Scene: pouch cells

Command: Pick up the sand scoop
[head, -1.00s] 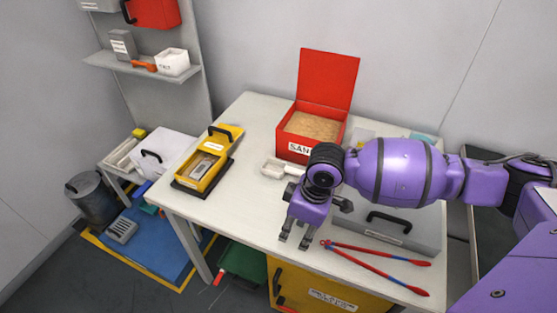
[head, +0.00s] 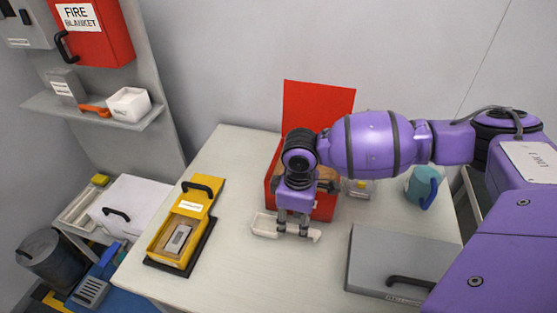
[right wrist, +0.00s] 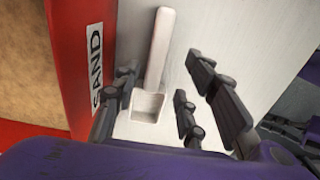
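The white sand scoop (head: 263,226) lies on the table in front of the red sand box (head: 326,206), its pan to the left and its handle to the right. My right gripper (head: 292,232) points down over the scoop, fingers apart, partly hiding its middle. In the right wrist view the scoop's square pan (right wrist: 148,106) and long handle (right wrist: 159,48) show between the open fingers (right wrist: 165,98). I cannot tell how high the fingertips are above the table.
A yellow case (head: 184,229) on a dark base stands on the left of the table (head: 228,270). A grey case (head: 380,260) lies at the right front and a teal mug (head: 423,186) behind it. The table between the yellow and grey cases is clear.

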